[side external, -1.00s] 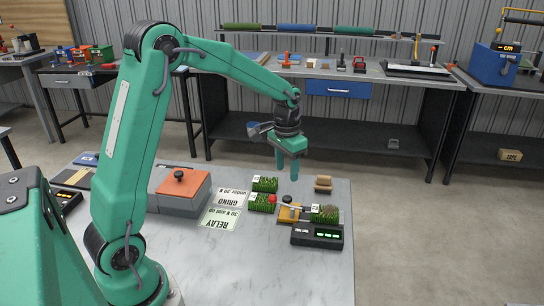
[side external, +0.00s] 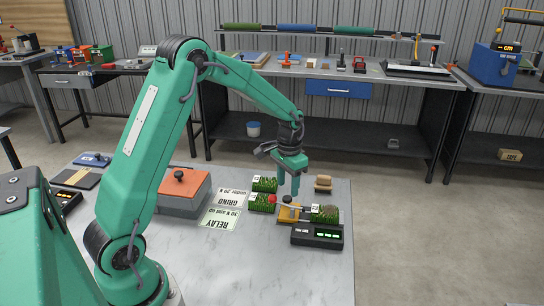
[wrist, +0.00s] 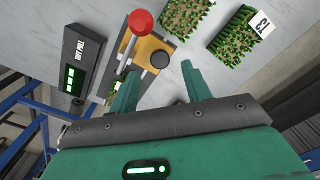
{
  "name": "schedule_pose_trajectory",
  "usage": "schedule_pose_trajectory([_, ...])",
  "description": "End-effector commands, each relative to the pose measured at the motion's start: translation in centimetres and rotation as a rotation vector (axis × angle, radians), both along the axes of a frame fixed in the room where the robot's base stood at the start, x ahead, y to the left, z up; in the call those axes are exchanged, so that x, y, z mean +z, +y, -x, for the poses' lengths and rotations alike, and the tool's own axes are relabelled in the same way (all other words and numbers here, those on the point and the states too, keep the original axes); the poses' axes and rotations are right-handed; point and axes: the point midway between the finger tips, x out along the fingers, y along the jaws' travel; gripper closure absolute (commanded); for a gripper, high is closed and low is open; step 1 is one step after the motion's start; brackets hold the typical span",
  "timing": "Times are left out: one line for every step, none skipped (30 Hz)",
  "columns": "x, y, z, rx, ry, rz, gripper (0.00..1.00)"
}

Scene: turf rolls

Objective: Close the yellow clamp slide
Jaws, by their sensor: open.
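The yellow clamp slide (side external: 287,216) sits on the bench beside the black tester. It has a black knob (side external: 288,199) on top. A silver lever with a red ball (side external: 272,199) crosses over it. In the wrist view the yellow slide (wrist: 146,52) shows with its black knob (wrist: 160,60) just beyond my fingers, and the red ball (wrist: 140,21) farther off. My gripper (side external: 289,188) is open and empty, pointing down just above the knob. Its two fingers (wrist: 158,78) stand apart.
The black tester (side external: 317,235) has a lit green display. Two turf pieces (side external: 264,184) (side external: 262,203) lie left of the slide. The RELAY card (side external: 220,218), the GRIND card (side external: 229,198) and an orange-lidded box (side external: 183,187) are farther left.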

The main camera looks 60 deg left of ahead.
Motion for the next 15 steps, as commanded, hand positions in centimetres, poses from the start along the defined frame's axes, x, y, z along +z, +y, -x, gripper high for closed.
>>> schedule_pose_trajectory([-0.8, 0.0, 0.1, 0.0, 0.004, 0.001, 0.52])
schedule_pose_trajectory([-1.2, 0.0, 0.1, 0.0, 0.005, 0.001, 0.52])
schedule_pose_trajectory([-1.6, 0.0, 0.1, 0.0, 0.003, 0.001, 0.52])
schedule_pose_trajectory([-2.0, 0.0, 0.1, 0.0, 0.003, 0.001, 0.52])
schedule_pose_trajectory([-2.3, 0.0, 0.1, 0.0, 0.003, 0.001, 0.52])
schedule_pose_trajectory([-2.7, 0.0, 0.0, 0.0, 0.003, 0.001, 0.52])
schedule_pose_trajectory([-3.0, 0.0, 0.0, 0.0, 0.002, 0.0, 0.52])
schedule_pose_trajectory([-3.2, 0.0, 0.0, 0.0, 0.002, 0.0, 0.52])
schedule_pose_trajectory([-3.5, 0.0, 0.0, 0.0, 0.002, 0.0, 0.52])
schedule_pose_trajectory([-3.6, 0.0, 0.0, 0.0, 0.002, 0.0, 0.52])
schedule_pose_trajectory([-3.8, 0.0, 0.0, 0.0, 0.001, 0.0, 0.52])
schedule_pose_trajectory([-3.9, 0.0, 0.0, 0.0, 0.001, 0.0, 0.52])
schedule_pose_trajectory([-4.0, 0.0, 0.0, 0.0, 0.001, 0.0, 0.52])
schedule_pose_trajectory([-4.1, 0.0, 0.0, 0.0, 0.0, 0.0, 0.52])
schedule_pose_trajectory([-4.1, 0.0, 0.0, 0.0, 0.0, 0.0, 0.52])
